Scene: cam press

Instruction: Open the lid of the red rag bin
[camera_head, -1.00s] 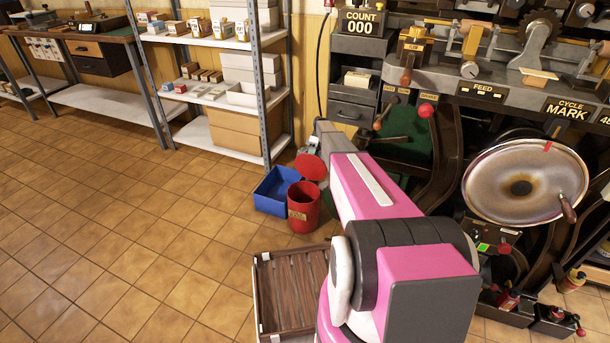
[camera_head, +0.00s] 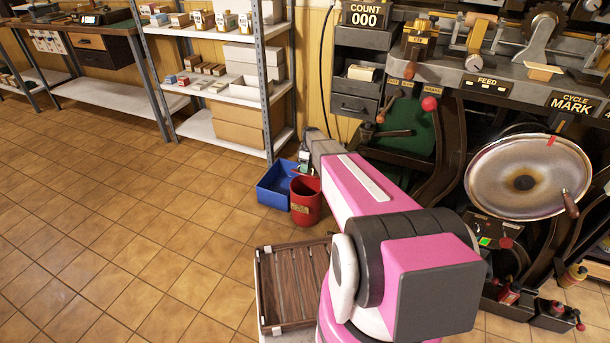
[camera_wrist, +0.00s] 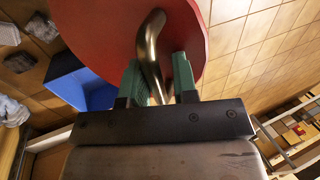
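The red rag bin (camera_head: 305,207) stands on the tiled floor beside a blue bin. In the head view I cannot make out its lid as a separate raised disc, and my arm covers part of that area. In the wrist view the red round lid (camera_wrist: 105,32) fills the upper middle, with a curved brass handle (camera_wrist: 151,55) on it. My gripper (camera_wrist: 158,75) has its two green fingers on either side of this handle. Whether both fingers press on the handle is unclear. In the head view my gripper is small, above the bin and partly hidden by my arm.
The blue bin (camera_head: 273,190) stands directly left of the red bin. A metal shelf (camera_head: 215,128) with boxes is behind it. A dark slatted tray (camera_head: 292,290) lies in front, and the press (camera_head: 520,80) is at the right. The floor at left is clear.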

